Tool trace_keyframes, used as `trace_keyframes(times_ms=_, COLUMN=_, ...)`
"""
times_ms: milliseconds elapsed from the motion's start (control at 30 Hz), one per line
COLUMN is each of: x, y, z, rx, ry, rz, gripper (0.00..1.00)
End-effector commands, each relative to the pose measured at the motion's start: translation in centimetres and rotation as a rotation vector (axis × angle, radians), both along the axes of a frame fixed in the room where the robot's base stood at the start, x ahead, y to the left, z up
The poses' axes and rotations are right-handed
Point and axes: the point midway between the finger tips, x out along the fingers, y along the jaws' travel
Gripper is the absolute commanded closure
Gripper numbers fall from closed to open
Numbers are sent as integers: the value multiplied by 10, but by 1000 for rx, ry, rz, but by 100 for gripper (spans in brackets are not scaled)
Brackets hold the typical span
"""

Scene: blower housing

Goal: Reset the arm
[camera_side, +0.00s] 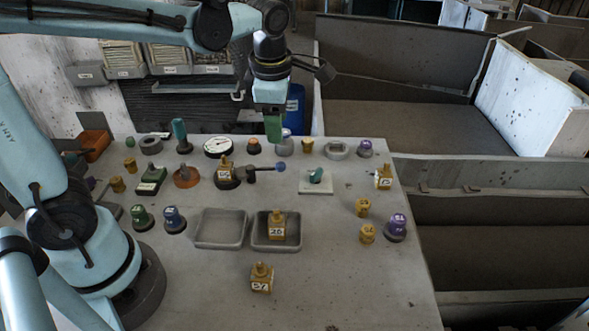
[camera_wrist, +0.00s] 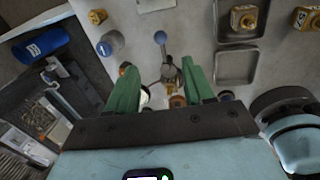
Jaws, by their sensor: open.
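My gripper (camera_side: 273,128) hangs above the back part of the grey worktable (camera_side: 330,285), clear of the objects below it. In the wrist view my gripper (camera_wrist: 160,95) shows two green fingers spread apart with nothing held between them. Below it, between the fingers in the wrist view, is a lever with a blue ball knob (camera_wrist: 160,38).
Two grey trays stand mid-table; the left tray (camera_side: 221,229) is empty and the right tray (camera_side: 262,245) holds a labelled brass block (camera_side: 277,222). Another brass block (camera_side: 261,280) stands in front. A round gauge (camera_side: 218,147) and several knobs line the back. The front right is clear.

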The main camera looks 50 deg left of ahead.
Motion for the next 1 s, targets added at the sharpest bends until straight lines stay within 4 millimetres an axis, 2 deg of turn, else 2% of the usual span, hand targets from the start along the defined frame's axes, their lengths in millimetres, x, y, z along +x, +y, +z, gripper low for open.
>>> trace_keyframes(times_ms=467, x=-37, y=0, z=-1, rx=189, ry=-87, rz=-993, gripper=48)
trace_keyframes(times_ms=800, x=-60, y=-1, z=-11, rx=500, ry=-125, rz=-1699, gripper=48)
trace_keyframes(times_ms=1000, x=-69, y=-2, z=-18, rx=695, ry=-109, rz=-2004, gripper=48)
